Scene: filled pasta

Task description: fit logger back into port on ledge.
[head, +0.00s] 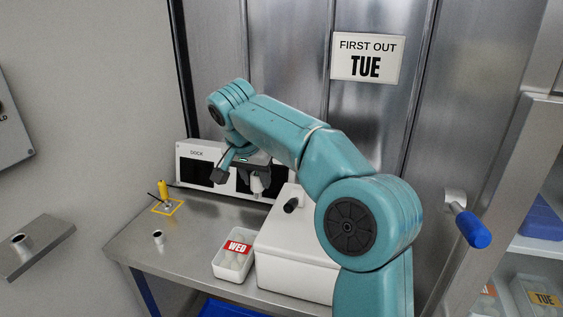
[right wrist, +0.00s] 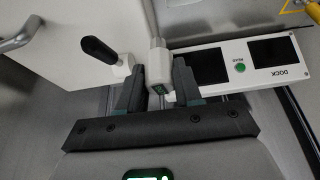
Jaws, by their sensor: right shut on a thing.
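The white logger (right wrist: 158,68), with a thin stem and a small green-lit display, is between the dark fingers of my right gripper (right wrist: 157,82), which is shut on it. In the head view the logger (head: 257,186) hangs below my right gripper (head: 254,179), in front of the dock. My left gripper is out of view.
The white dock (head: 195,153) with dark panels stands at the bench's back. A yellow object (head: 163,188) stands in a yellow outline. A WED tub (head: 233,265) and white box (head: 290,268) with a black handle (head: 292,205) occupy the front. Bare bench (head: 135,238) lies left.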

